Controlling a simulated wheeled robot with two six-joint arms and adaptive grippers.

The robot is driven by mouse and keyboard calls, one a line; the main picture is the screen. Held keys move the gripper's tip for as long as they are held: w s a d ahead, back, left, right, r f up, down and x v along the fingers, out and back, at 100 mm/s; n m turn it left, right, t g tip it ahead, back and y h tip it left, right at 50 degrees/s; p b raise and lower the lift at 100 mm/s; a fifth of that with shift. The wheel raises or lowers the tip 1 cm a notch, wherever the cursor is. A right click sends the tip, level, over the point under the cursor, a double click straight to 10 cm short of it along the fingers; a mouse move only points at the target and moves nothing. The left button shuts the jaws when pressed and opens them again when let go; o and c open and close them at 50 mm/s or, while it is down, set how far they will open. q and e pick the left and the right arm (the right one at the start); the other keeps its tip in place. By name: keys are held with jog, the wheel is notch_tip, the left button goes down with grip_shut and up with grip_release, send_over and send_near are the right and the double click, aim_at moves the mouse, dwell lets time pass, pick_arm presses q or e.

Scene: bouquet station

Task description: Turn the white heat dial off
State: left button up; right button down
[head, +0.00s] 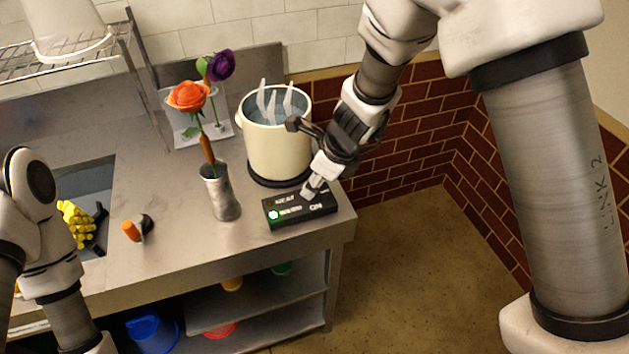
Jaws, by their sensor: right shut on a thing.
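A black control box (292,217) lies on the right front corner of the steel counter, with a lit green light and white lettering that seems to read "ON". The white heat dial (309,192) is on top of the box, mostly covered by my right gripper (313,186). That gripper reaches down from the upper right and is shut on the dial. The dial's exact pointing cannot be made out. My left arm is at the left edge; its gripper is out of view.
A cream pot (277,150) with pale utensils stands behind the box. A metal vase (219,196) holds an orange flower (188,96); a purple flower (220,65) stands behind. An orange-and-black tool (133,231) lies left. Floor is free at right.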

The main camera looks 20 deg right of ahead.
jog(key=n+g+p, duration=0.1)
jog(key=n+p, duration=0.1)
jog(key=n+y+p, duration=0.1)
jog(key=n+p, duration=0.1)
jog(key=shift+w+r+n+g, duration=0.1)
jog(key=shift+r+n+g, duration=0.05)
jog(key=shift+n+g, duration=0.25)
jog(key=n+g+p, duration=0.1)
jog(key=n, duration=0.1)
jog(key=n+p, duration=0.2)
jog(key=shift+w+d+n+g, duration=0.1)
jog(key=shift+w+n+g, duration=0.1)
jog(key=shift+n+g, duration=0.15)
jog(key=n+g+p, duration=0.1)
jog(key=n, duration=0.2)
jog(key=shift+w+n+g+p, duration=0.1)
jog(key=shift+n+g+p, duration=0.15)
jog(key=shift+p, duration=0.15)
jog(key=n, duration=0.1)
jog(key=n+g, duration=0.1)
jog(key=n, duration=0.1)
jog(key=n+h, duration=0.1)
jog(key=shift+f+n+g+p, duration=0.3)
jog(key=shift+n+p, duration=0.05)
jog(key=shift+n, duration=0.05)
jog(key=c, duration=0.8)
grip_release()
jog(key=shift+a, duration=0.2)
jog(key=shift+w, duration=0.1)
jog(key=shift+r, duration=0.1)
